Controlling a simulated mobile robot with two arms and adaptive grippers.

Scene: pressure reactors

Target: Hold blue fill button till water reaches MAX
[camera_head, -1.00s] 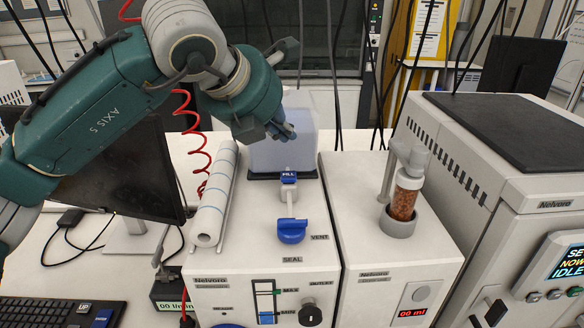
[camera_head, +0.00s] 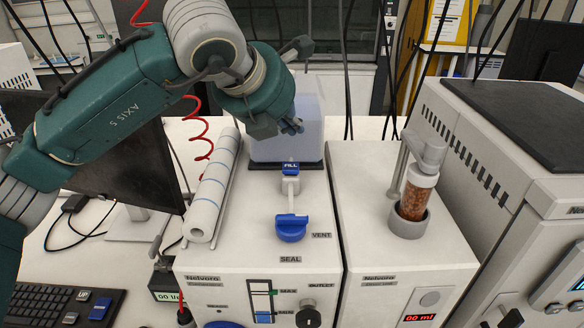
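The blue FILL button (camera_head: 291,168) sits on top of the white unit in the middle, in front of a translucent tank (camera_head: 290,148). My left gripper (camera_head: 292,125) appears above the button in the picture, in front of the tank; a gap shows between them. Its fingers overlap, so its opening is unclear. The level gauge (camera_head: 261,298) on the front panel has a MAX label (camera_head: 288,291) and a MIN label below; blue shows low in it, near MIN. My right gripper is out of view.
A blue lever (camera_head: 291,228) stands between the VENT and SEAL labels. A paper roll (camera_head: 211,190) lies left of it. A second unit (camera_head: 390,245) holds a jar of brown granules (camera_head: 415,197). A monitor (camera_head: 115,165) and keyboard (camera_head: 55,300) are at left.

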